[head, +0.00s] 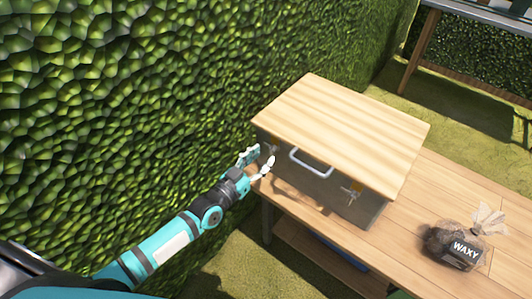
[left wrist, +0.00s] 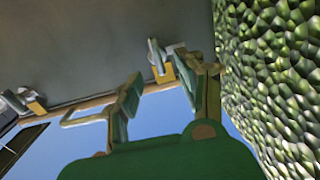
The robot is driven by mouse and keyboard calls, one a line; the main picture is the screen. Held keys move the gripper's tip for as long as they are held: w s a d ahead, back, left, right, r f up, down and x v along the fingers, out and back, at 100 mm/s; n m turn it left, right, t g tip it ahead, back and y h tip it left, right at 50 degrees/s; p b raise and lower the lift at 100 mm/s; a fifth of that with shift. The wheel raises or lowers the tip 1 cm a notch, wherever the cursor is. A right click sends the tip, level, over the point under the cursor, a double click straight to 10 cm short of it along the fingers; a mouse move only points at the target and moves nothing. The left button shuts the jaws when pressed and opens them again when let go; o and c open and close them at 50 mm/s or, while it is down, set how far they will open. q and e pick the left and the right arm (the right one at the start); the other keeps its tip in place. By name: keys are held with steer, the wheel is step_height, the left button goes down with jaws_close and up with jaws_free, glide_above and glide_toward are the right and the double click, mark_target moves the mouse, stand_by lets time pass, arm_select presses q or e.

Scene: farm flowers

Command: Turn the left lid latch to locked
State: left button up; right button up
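A grey box (head: 315,184) with a pale wooden lid (head: 345,122) stands on a wooden table. A light bar handle (head: 310,164) is on its front, and it also shows in the left wrist view (left wrist: 84,118). The right latch (head: 351,191), metal with a yellow part, is right of the handle. My left gripper (head: 262,156) is at the front's left end and mostly hides the left latch there. In the left wrist view, the left latch (left wrist: 160,72) has a yellow base and lies by my open fingertips (left wrist: 157,70). Contact is unclear. My right gripper is out of view.
A bag labelled WAXY (head: 462,247) stands on the wooden table (head: 425,205), right of the box. A leafy hedge (head: 130,110) rises close behind and left of the box. Another table (head: 460,50) is at the upper right.

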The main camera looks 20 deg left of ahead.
mark_target(272, 150)
arm_select(q)
steer(key=shift+x, duration=1.3)
jaws_close()
